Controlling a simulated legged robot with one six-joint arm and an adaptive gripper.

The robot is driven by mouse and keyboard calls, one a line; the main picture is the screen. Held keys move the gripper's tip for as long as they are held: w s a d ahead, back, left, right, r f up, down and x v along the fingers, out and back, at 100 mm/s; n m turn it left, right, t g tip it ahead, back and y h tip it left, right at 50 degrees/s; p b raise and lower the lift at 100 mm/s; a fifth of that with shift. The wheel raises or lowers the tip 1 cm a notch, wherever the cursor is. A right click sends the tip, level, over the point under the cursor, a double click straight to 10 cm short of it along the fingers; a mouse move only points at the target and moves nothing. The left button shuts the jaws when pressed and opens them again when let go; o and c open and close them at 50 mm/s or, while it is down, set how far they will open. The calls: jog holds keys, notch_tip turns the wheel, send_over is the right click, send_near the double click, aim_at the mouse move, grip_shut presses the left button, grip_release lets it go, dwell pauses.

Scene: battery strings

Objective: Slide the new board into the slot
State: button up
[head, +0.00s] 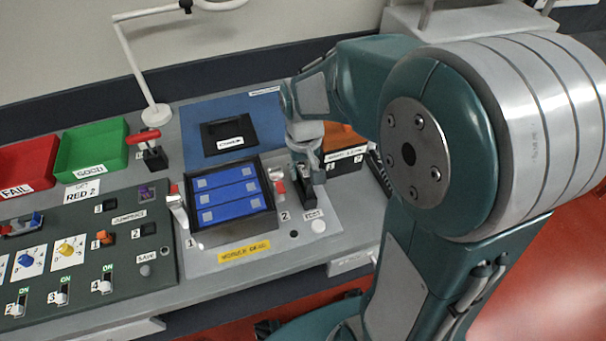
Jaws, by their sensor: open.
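My gripper (307,187) hangs over the bench just right of a black frame (237,233) that holds several blue modules (230,195). It is open, with nothing visible between its fingers. It is small and partly covered by my own wrist. I cannot make out a separate new board. A black holder (228,132) with a white label lies on the blue mat (196,157), behind the frame; whether it is the slot is unclear.
A red FAIL bin (25,160) and a green bin (92,147) stand at the left. A lamp post (138,70) rises behind them. A control panel (85,250) fills the front left. An orange-topped box (343,135) and white button (318,226) are close to my gripper.

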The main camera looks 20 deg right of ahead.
notch_tip(320, 180, up, 10)
jog(key=shift+f, duration=0.25)
jog(key=shift+s, duration=0.1)
dwell(0.4)
jog(key=s+r+t, duration=0.3)
jog(key=s+t, duration=0.2)
jog(key=s, duration=0.8)
jog(key=shift+s+r, duration=0.2)
jog(key=shift+s, duration=0.2)
